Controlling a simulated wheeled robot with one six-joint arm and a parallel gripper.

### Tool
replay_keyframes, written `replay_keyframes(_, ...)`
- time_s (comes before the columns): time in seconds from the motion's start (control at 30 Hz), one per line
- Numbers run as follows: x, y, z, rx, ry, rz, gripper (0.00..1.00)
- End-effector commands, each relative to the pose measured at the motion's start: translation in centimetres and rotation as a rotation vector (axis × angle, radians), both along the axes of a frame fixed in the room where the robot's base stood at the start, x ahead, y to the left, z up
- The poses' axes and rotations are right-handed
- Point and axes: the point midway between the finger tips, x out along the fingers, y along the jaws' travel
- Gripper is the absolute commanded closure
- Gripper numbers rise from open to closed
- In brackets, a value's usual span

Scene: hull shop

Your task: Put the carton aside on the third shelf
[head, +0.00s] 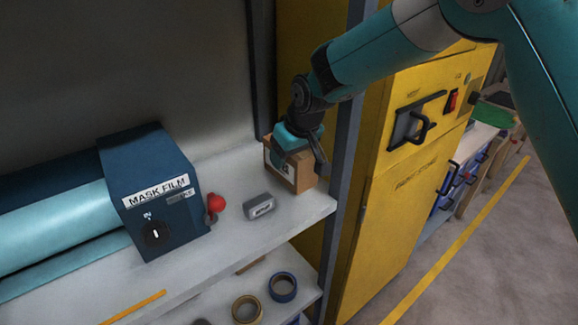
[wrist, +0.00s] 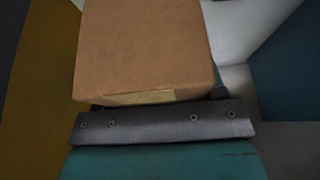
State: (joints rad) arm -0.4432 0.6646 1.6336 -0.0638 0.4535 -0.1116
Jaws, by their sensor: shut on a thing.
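The carton (head: 297,176) is a small brown cardboard box with a pale label, at the right end of the grey shelf (head: 240,227) in the head view. My gripper (head: 301,150) is shut on it from above. In the wrist view the carton (wrist: 145,50) fills the upper middle, close against the dark gripper edge (wrist: 160,122). The carton looks upright at the shelf surface; I cannot tell whether it rests on it or hangs just above.
A small grey labelled block (head: 260,206) lies just in front of the carton. Tape rolls (head: 283,287) lie on the shelf below. A yellow cabinet (head: 400,190) stands right, beyond the shelf post.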

Motion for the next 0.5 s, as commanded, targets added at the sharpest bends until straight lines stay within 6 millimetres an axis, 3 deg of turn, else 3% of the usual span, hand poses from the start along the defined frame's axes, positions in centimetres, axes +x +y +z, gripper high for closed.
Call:
replay_keyframes(0.3, -0.1, 0.1, -3.8, -0.001, 0.003, 0.001, 0.67)
replay_keyframes(0.5, 0.0, 0.1, -4.6, 0.000, -0.002, 0.002, 0.67)
